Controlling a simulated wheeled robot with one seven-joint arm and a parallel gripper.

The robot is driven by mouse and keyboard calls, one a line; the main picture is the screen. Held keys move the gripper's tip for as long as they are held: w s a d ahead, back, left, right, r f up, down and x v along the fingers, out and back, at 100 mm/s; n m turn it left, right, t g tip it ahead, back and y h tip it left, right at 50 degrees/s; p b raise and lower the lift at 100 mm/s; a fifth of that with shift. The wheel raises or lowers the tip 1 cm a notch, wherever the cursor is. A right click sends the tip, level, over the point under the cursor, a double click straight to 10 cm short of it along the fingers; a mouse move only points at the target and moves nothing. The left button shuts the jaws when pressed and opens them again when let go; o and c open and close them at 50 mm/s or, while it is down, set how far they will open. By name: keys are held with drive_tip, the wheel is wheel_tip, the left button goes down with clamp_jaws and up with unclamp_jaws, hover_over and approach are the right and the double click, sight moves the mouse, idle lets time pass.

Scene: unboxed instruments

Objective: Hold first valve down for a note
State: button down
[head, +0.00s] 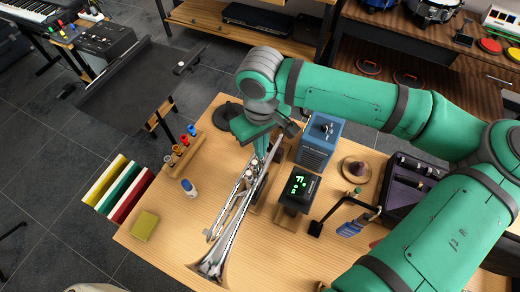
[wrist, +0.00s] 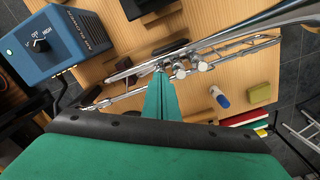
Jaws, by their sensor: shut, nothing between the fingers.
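The silver trumpet (head: 232,222) lies across the wooden table with its bell toward the front edge. In the wrist view the trumpet (wrist: 240,45) crosses above my fingers, and two valve tops (wrist: 181,72) show right of the fingertips. My green gripper (wrist: 160,72) is shut and empty, its tips at the valve nearest the mouthpiece end. The tips cover most of that valve, so I cannot tell how far down it is. In the head view my gripper (head: 262,152) points down over the trumpet. A black tuner (head: 299,187) shows green characters beginning with F.
A dark case (head: 405,185) is at the right.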

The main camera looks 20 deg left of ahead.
wheel_tip(320, 180, up, 7)
drive_tip(key=shift+a, duration=0.15)
idle(0.6)
idle(0.5)
idle(0.3)
